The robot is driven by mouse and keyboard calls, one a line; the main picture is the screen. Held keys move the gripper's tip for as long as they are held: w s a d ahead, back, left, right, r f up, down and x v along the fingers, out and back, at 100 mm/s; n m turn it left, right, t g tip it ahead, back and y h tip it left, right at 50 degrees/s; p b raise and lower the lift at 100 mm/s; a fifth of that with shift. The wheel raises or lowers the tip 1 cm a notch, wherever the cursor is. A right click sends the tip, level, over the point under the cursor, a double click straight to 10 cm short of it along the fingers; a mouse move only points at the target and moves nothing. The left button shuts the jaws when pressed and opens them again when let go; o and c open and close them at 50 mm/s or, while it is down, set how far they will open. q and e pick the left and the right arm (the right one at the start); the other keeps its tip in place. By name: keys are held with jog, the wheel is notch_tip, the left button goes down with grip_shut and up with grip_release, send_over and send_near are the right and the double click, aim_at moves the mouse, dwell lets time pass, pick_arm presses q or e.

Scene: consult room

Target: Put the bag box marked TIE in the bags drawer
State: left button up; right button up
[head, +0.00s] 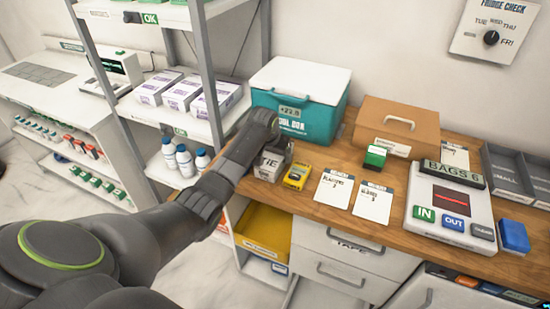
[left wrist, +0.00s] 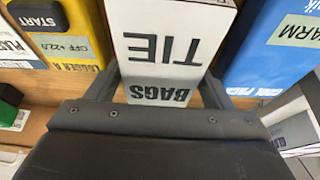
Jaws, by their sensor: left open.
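The bag box marked TIE (head: 268,166) is a small white and grey box standing on the wooden counter. In the left wrist view the box (left wrist: 165,45) shows the words TIE and BAGS upside down. My left gripper (head: 272,147) is at the box, with its open fingers (left wrist: 160,88) on either side of it; I cannot tell whether they touch it. A drawer marked TAPE (head: 365,262) is shut under the counter. No drawer label reading BAGS is legible. My right gripper is not in view.
A yellow logger (head: 297,176) stands close beside the box, and a teal cool box (head: 310,115) behind it. Two paper cards (head: 334,190) lie to the right, before a device reading BAGS 6 (head: 454,174).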

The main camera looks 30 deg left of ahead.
pick_arm(q)
jog(key=shift+c, duration=0.3)
jog(key=c, duration=0.9)
notch_tip(320, 180, up, 10)
jog(key=shift+f+b, duration=0.1)
jog(key=shift+b, duration=0.9)
jog(key=shift+d, duration=0.1)
